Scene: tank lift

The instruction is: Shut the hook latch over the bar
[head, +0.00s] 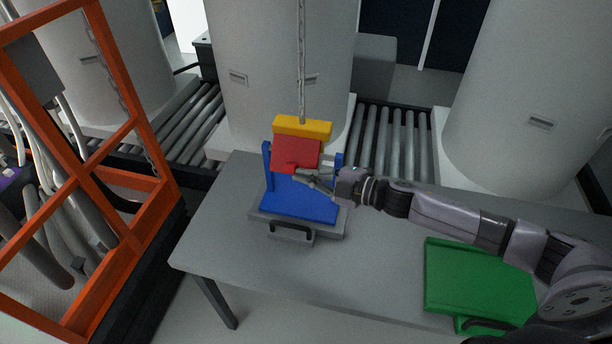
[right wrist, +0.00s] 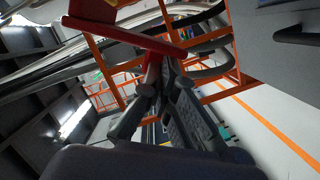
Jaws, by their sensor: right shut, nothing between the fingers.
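A red latch piece (head: 296,154) stands at the upper part of a blue holder (head: 300,205) on a grey base. A yellow bar (head: 302,127) hangs from a chain just behind and above the red piece; I cannot tell whether the two touch. My right gripper (head: 305,176) is shut and empty at the red piece's lower edge, by a small red tab. In the right wrist view, the fingertips (right wrist: 163,68) are close to the red piece (right wrist: 125,36) and its tab; contact is unclear. My left gripper is out of view.
The grey table (head: 225,240) has clear room left of the blue holder. A green block or tray (head: 470,275) lies at the right, beneath my right arm. Large pale tanks (head: 270,75) and a roller conveyor (head: 395,140) stand behind. An orange frame (head: 150,215) is at left.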

